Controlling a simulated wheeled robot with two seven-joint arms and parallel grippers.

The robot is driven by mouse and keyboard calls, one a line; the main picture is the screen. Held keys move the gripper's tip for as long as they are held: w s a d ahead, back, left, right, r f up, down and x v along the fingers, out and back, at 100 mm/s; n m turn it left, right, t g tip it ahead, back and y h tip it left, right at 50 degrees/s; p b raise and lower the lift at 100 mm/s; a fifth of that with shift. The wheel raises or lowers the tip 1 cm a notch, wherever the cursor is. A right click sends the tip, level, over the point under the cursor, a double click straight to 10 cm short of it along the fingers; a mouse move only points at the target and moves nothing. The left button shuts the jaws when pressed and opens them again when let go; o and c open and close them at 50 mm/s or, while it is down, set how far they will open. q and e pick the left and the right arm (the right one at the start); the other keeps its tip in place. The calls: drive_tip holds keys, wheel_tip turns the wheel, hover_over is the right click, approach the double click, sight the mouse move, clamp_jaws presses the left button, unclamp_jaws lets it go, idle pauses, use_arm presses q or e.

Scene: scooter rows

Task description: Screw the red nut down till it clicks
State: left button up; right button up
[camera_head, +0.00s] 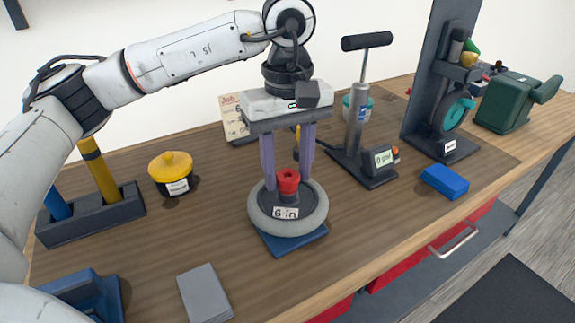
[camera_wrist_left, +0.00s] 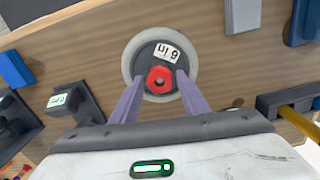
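The red nut (camera_head: 288,181) sits on the dark hub at the middle of a grey wheel (camera_head: 258,218) labelled "6 in", which lies flat on a blue base (camera_head: 290,243). My left gripper (camera_head: 288,174) points down over the wheel. Its two purple fingers stand apart on either side of the nut, and the wrist view shows a gap between each fingertip and the nut. How deep the nut sits on its thread cannot be told. My right gripper is not in view.
A pump (camera_head: 357,125) with a gauge box (camera_head: 380,158), a blue block (camera_head: 444,182) and an upright stand (camera_head: 426,90) are to the right. A yellow-lidded pot (camera_head: 171,172), a tool holder (camera_head: 95,217) and a grey plate (camera_head: 205,292) are to the left. Wood is bare around the wheel.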

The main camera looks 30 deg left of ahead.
sight(288, 179)
use_arm(q)
drive_tip(key=c, duration=0.7)
drive_tip(key=m, duration=0.6)
drive_tip(key=shift+m+b, duration=0.3)
drive_tip(key=shift+b, duration=0.05)
drive_tip(key=o, duration=1.1)
drive_tip(key=shift+m, duration=0.3)
wheel_tip(288, 179, up, 10)
drive_tip(key=shift+r+p, duration=0.2)
drive_tip(key=shift+p, duration=0.4)
